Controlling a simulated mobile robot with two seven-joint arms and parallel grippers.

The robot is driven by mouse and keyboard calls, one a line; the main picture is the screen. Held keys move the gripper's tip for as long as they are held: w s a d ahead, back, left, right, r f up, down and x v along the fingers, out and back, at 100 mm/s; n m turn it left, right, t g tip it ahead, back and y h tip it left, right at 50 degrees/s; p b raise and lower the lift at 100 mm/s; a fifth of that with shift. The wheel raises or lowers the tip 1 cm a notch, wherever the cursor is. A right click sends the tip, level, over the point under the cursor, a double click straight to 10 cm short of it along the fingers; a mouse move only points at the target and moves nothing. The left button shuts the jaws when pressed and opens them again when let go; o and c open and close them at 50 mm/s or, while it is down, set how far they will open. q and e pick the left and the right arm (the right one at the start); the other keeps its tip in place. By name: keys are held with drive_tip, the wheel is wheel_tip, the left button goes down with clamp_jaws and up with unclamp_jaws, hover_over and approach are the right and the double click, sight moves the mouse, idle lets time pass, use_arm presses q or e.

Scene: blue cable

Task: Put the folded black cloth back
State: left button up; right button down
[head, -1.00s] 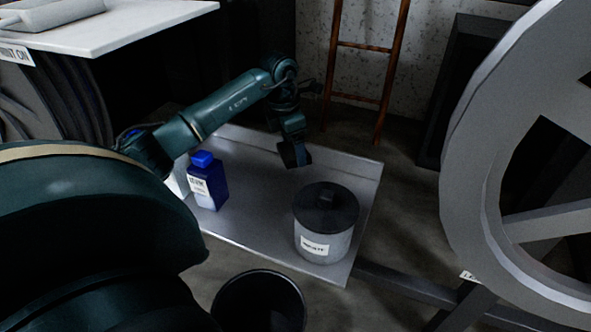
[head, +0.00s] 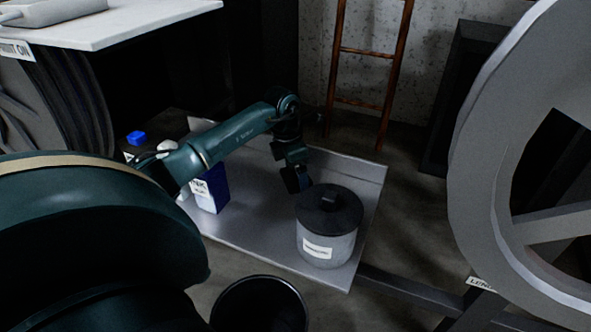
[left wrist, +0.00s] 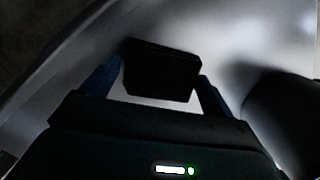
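My left gripper (head: 297,180) reaches down low over the grey metal tray, just behind and left of the lidded pot. In the left wrist view, the folded black cloth (left wrist: 160,72) shows as a dark block between the blue fingers (left wrist: 160,85). A finger meets it on either side, so the gripper looks shut on it. In the head view the cloth is only a dark patch at the fingertips, hard to tell from the gripper. Whether its underside touches the tray is unclear. My right gripper is not in view.
A dark bin (head: 260,305) stands in front. A large grey wheel (head: 480,150) is at right. The tray's middle is clear.

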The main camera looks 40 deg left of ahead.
sight(290, 175)
use_arm(q)
drive_tip(key=shift+o, duration=1.2)
drive_tip(key=shift+r, duration=0.15)
wheel_tip(290, 175, up, 12)
drive_tip(key=s+p, duration=0.1)
drive_tip(key=p, duration=0.2)
drive_tip(key=shift+s+a, duration=0.35)
drive_tip(key=shift+a, duration=0.05)
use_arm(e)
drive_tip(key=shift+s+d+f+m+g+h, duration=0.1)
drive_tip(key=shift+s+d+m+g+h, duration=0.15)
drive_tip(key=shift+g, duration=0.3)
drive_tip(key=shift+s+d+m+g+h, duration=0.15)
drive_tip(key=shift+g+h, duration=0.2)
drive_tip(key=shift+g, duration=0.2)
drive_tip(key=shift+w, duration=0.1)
